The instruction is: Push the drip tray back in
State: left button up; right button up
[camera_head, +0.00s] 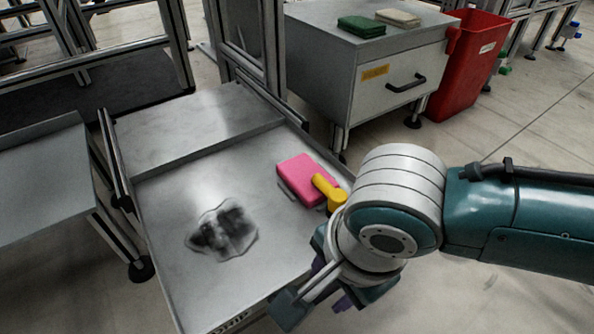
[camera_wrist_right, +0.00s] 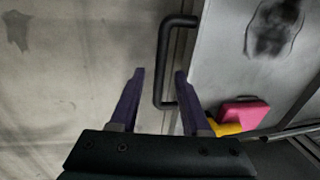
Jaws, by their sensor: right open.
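The drip tray (camera_head: 175,205) is a shallow grey metal tray, slid out of its frame toward me. A dark stain (camera_head: 222,232) lies in its middle, also seen in the right wrist view (camera_wrist_right: 272,27). A pink block with a yellow handle (camera_head: 305,180) lies on its right side. My right gripper (camera_head: 312,288) is open at the tray's front right corner. In the right wrist view, the tray's black bar handle (camera_wrist_right: 162,60) appears between the open fingertips (camera_wrist_right: 160,72); whether they touch it I cannot tell. My left gripper is not in view.
A grey cabinet (camera_head: 345,75) with a drawer stands behind right, with green (camera_head: 361,27) and beige (camera_head: 398,17) folded cloths on top. A red bin (camera_head: 465,70) is beside it. A grey table-like surface (camera_head: 40,180) is at left.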

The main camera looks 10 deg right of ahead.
jog(key=shift+f, duration=0.1)
jog(key=shift+c, duration=0.4)
grip_shut()
dwell(1.0)
